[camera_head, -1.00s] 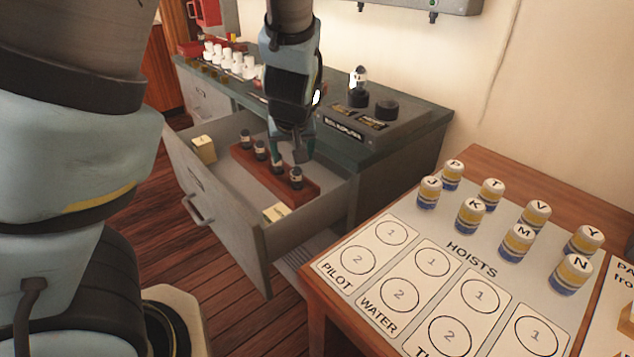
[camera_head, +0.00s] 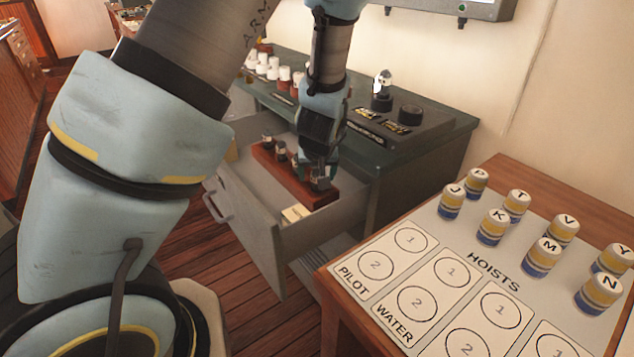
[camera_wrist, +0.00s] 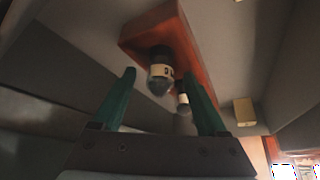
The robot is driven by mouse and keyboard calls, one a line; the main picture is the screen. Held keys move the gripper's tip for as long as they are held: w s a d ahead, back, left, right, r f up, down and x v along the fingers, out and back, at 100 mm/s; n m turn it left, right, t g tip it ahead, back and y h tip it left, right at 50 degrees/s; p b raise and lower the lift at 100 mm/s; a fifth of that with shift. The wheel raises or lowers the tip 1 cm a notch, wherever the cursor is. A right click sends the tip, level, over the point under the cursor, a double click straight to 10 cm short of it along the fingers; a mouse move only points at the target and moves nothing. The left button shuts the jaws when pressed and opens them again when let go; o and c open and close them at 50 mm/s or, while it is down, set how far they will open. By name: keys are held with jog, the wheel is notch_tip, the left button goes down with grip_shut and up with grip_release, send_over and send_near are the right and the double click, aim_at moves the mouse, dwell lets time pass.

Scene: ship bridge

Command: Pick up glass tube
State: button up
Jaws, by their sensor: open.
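Several small tubes with dark caps and white labels stand in a reddish-brown rack (camera_head: 262,157) inside an open grey drawer (camera_head: 270,235). Two tubes (camera_head: 267,140) (camera_head: 281,152) show clearly at the rack's far end. My gripper (camera_head: 319,183) is low over the rack's near end and hides what stands there. In the wrist view, my gripper (camera_wrist: 160,76) is open, its green fingers spread apart. One labelled tube (camera_wrist: 162,72) shows between the fingertips, and a second tube (camera_wrist: 183,100) lies beyond it, near the right finger. I cannot tell whether either finger touches a tube.
A pale yellow box (camera_head: 296,214) lies in the drawer near the front of the rack. The cabinet top (camera_head: 430,145) holds a dark panel and a small lamp (camera_head: 382,90). The hoists table (camera_head: 460,270) with several labelled cylinders stands at right.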

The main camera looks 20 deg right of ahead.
jog(key=shift+w+d+f, duration=0.15)
jog(key=shift+w+f, duration=0.2)
jog(key=shift+f, duration=0.25)
jog(key=shift+c, duration=0.3)
grip_shut()
